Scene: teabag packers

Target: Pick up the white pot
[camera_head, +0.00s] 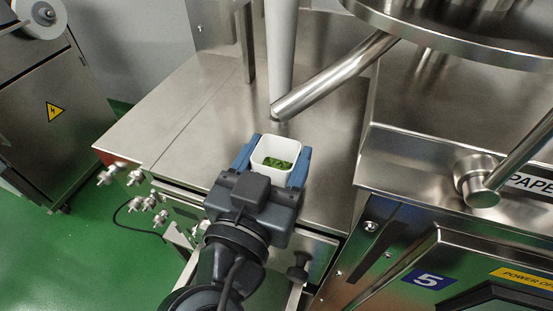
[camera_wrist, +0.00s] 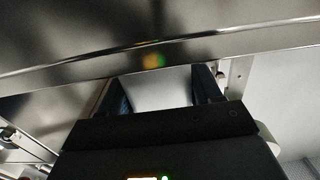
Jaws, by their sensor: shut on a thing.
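The white pot (camera_head: 277,147) is a small, square, open-topped container with green leafy stuff (camera_head: 276,163) inside. It appears upright at the front part of the steel worktop. My gripper (camera_head: 276,156) has its two blue fingers on the left and right sides of the pot and is shut on it. In the wrist view, a pale wall of the pot (camera_wrist: 160,88) shows between the two dark fingers. The pot's base is hidden by my gripper, so I cannot tell whether it touches the worktop.
The steel worktop (camera_head: 205,100) is bare to the left and behind the pot. A slanted steel tube (camera_head: 335,75) ends just behind the pot, beside a grey vertical post (camera_head: 281,50). A steel machine (camera_head: 410,165) stands on the right. Valve fittings (camera_head: 150,203) stick out at the front left.

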